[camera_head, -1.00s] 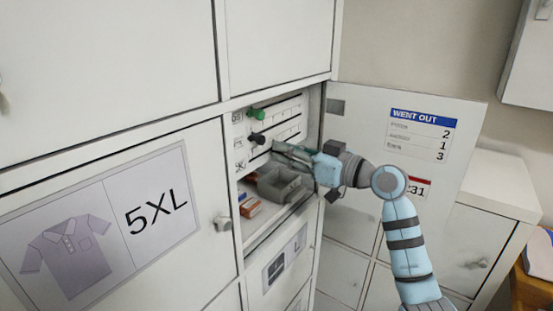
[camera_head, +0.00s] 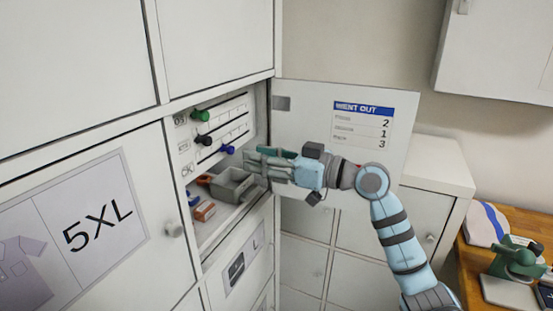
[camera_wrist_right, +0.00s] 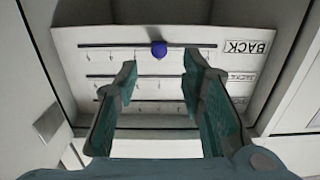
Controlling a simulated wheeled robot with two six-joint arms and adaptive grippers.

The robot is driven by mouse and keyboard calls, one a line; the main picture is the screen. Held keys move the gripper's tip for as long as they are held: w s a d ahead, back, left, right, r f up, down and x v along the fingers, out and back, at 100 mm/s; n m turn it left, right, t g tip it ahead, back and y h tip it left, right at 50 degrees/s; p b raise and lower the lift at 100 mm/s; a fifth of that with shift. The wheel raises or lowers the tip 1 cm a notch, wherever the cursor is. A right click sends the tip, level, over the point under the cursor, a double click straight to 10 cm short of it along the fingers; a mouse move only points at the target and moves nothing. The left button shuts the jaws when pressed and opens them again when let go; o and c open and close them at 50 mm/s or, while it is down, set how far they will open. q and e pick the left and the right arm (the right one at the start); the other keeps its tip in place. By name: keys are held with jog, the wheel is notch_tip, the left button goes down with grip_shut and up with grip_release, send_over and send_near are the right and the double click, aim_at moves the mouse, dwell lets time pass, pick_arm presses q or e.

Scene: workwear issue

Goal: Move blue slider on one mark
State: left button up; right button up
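The blue slider (camera_head: 228,149) is a round knob on the lowest rail of a white panel inside the open locker compartment. It also shows in the right wrist view (camera_wrist_right: 159,49), where the picture is upside down and its rail is uppermost, with small tick marks. Its exact mark cannot be told. My right gripper (camera_head: 250,158) is open and empty in front of the panel, just right of the knob. In the wrist view its fingertips (camera_wrist_right: 160,68) are apart, and the knob shows beyond the gap between them, untouched. My left gripper is not in view.
A green knob (camera_head: 201,115) and a black knob (camera_head: 204,140) sit on the upper rails. A grey bin (camera_head: 234,187) and an orange-and-white box (camera_head: 204,211) are below the panel. The open locker door (camera_head: 330,165) stands behind my right arm.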

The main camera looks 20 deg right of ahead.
jog(key=v, duration=0.5)
jog(key=shift+s+d, duration=0.2)
